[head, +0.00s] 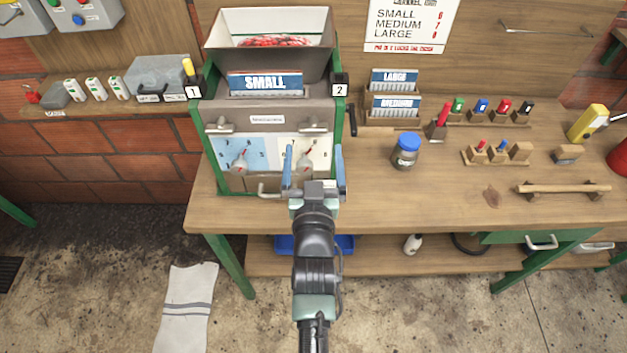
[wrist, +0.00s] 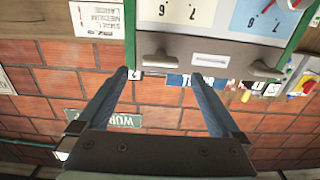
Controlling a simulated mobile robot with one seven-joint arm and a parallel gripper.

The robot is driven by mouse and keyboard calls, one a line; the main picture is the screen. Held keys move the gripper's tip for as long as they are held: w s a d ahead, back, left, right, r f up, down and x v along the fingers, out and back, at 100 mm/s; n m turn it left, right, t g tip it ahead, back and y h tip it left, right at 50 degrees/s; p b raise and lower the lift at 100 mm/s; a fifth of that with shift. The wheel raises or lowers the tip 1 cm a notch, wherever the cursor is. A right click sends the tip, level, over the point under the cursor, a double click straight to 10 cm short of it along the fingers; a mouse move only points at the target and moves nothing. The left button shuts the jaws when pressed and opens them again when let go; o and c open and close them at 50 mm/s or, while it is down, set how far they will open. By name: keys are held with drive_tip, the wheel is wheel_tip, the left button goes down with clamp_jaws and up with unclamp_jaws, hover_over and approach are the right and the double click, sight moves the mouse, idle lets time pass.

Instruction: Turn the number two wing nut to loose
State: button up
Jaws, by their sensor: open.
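The number two wing nut (head: 315,127) is a grey metal piece on the upper right of the pulper's front (head: 268,108), below the post label 2 (head: 340,90). Its wings look roughly level. In the upside-down wrist view this wing nut (wrist: 158,64) shows ahead of and between the fingertips. My gripper (head: 314,149) is open and empty, its two blue fingers pointing at the pulper front, just below the wing nut in the head view. The wrist view shows the same open gripper (wrist: 160,75). I see no clear contact with the nut.
The other wing nut (head: 220,126) is on the left, near label 1 (head: 193,93). Two dial pointers (head: 239,161) sit below on numbered plates. A SMALL plate (head: 265,84) stands above. A dark crank handle (head: 352,121) projects right. A blue-lidded jar (head: 406,150) stands on the bench.

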drive_tip(key=s+b, duration=0.4)
drive_tip(key=s, duration=0.3)
drive_tip(key=shift+s, duration=0.35)
